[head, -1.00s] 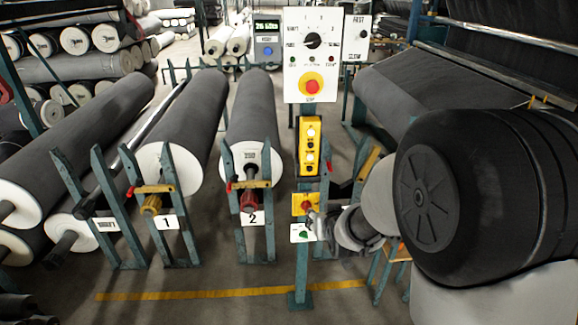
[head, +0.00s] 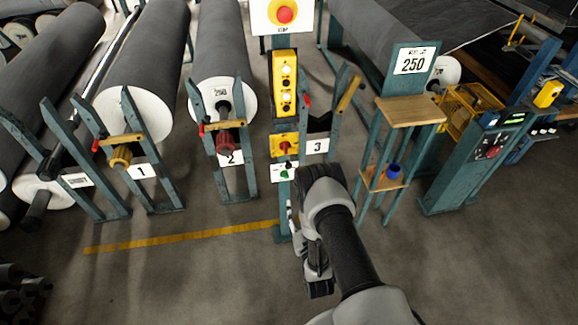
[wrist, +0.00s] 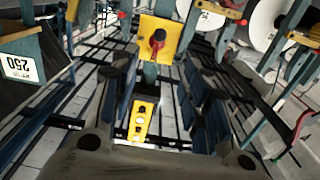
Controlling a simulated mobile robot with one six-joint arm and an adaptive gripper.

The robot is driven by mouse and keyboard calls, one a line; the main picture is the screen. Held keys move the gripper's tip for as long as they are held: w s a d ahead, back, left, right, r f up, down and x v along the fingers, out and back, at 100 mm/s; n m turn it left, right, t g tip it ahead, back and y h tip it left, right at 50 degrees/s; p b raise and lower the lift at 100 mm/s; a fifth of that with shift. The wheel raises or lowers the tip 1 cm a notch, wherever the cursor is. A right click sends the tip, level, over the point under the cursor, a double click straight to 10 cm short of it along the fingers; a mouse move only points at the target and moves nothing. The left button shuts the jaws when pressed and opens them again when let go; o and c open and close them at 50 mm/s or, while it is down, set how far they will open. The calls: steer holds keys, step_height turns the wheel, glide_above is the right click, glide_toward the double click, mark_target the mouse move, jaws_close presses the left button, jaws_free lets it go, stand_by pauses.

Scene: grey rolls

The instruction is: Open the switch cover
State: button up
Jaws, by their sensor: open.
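A teal post carries a yellow plate with a red knob (head: 285,146) and, below it, a white plate with a green part (head: 284,172). I cannot tell a separate cover on either of them. In the wrist view, which looks upside down, the yellow plate with the red knob (wrist: 160,40) lies beyond my gripper (wrist: 158,78). My gripper is open, its two dark fingers apart with nothing between them. In the head view my wrist is just right of and below the white plate, and its fingers are mostly hidden there.
A yellow button box (head: 285,84) hangs above the knob plate and also shows in the wrist view (wrist: 143,118). A teal stand (head: 410,110) with a wooden top and blue cup (head: 393,171) is at the right. Stand 2 (head: 230,158) is left of the post. Floor in front is clear.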

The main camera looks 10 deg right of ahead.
mark_target(289, 167)
steer(key=w+b, duration=0.5)
steer(key=w, duration=1.2)
steer(key=shift+b, duration=0.3)
jaws_close()
steer(key=shift+f, duration=0.1)
